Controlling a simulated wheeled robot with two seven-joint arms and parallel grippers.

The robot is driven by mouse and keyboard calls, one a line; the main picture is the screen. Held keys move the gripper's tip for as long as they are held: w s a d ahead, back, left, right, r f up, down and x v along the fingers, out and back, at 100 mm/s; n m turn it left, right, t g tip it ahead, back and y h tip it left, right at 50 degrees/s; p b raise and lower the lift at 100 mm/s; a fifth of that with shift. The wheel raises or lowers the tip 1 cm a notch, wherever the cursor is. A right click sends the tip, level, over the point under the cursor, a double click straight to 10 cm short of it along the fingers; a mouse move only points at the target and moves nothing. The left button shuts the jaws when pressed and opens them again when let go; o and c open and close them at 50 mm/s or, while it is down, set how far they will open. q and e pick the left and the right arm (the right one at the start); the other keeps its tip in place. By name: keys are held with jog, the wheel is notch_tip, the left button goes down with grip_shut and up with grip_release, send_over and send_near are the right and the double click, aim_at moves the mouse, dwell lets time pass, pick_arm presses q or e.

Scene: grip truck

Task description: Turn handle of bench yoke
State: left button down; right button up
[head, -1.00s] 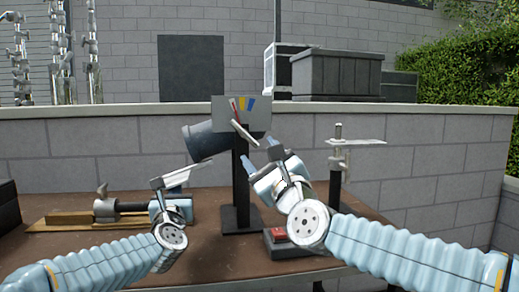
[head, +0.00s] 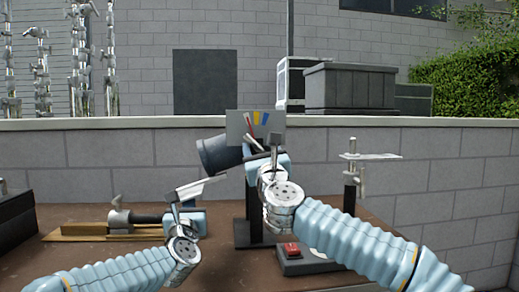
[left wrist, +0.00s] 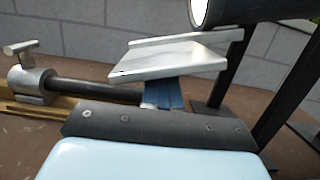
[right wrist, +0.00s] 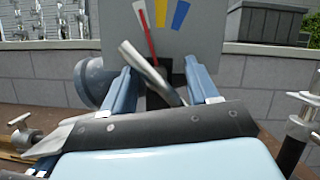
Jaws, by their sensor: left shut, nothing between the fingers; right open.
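The bench yoke has a grey gauge panel (head: 238,126) on a dark post, with a red needle and yellow and blue marks. Its pale bar-shaped handle (right wrist: 145,68) slants across the panel front in the right wrist view, upper end to the left. My right gripper (right wrist: 160,85) is open, its two blue fingers on either side of the handle; contact is not clear. In the head view, my right gripper (head: 268,160) covers part of the handle and post. My left gripper (head: 180,205) is shut and empty, close to a flat silver plate (left wrist: 170,62); I cannot tell if they touch.
A dark cylinder (head: 217,155) sits left of the panel. A red button box (head: 291,250) stands at the post's foot. A clamp on a wooden base (head: 85,230) lies at left, and a stand with a plate (head: 352,170) is at right. A wall closes the back.

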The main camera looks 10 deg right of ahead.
jog(key=shift+w+r, duration=0.1)
jog(key=shift+w, duration=0.2)
grip_shut()
jog(key=shift+d+r, duration=0.1)
jog(key=shift+d, duration=0.05)
dwell(1.3)
grip_release()
